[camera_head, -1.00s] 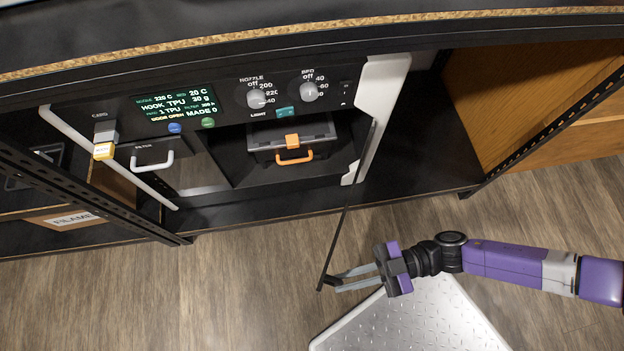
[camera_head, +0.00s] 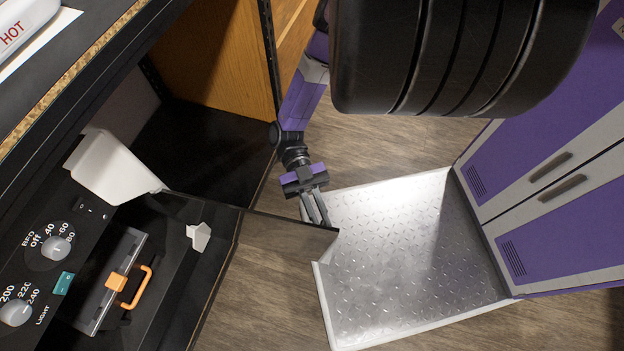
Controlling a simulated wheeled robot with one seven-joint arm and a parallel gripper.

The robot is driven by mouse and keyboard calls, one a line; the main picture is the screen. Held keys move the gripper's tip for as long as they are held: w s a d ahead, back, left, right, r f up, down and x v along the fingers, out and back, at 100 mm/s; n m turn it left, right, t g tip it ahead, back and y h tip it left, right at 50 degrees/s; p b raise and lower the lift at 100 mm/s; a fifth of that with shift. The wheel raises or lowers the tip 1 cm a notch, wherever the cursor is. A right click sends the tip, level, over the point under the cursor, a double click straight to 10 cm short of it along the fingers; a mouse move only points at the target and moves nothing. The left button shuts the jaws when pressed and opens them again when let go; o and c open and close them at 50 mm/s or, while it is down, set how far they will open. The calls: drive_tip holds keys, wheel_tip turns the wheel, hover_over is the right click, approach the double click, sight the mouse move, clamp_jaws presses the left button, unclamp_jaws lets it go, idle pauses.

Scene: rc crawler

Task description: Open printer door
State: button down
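The printer's door (camera_head: 255,227) is a dark, see-through panel. It stands swung out from the printer front, with its free edge over the floor. Its hinge side is by the white frame piece (camera_head: 112,168). My gripper (camera_head: 318,221) is at the door's top edge near the free end, coming from the far side. Its two grey fingers are apart with a gap between them. Whether they touch the door I cannot tell. The printer's control panel (camera_head: 40,262) shows at lower left, and the chamber with an orange-handled box (camera_head: 137,287) is exposed.
A metal tread-plate platform (camera_head: 400,255) lies right of the door. A purple and grey cabinet (camera_head: 555,160) stands on the right. A big black tyre-like wheel (camera_head: 450,50) fills the top. Wooden floor is free between shelf and platform.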

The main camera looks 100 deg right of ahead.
drive_tip(key=shift+d, duration=0.15)
drive_tip(key=c, duration=1.5)
unclamp_jaws()
drive_tip(key=w+d, duration=0.1)
drive_tip(key=d, duration=0.6)
drive_tip(key=shift+d, duration=0.35)
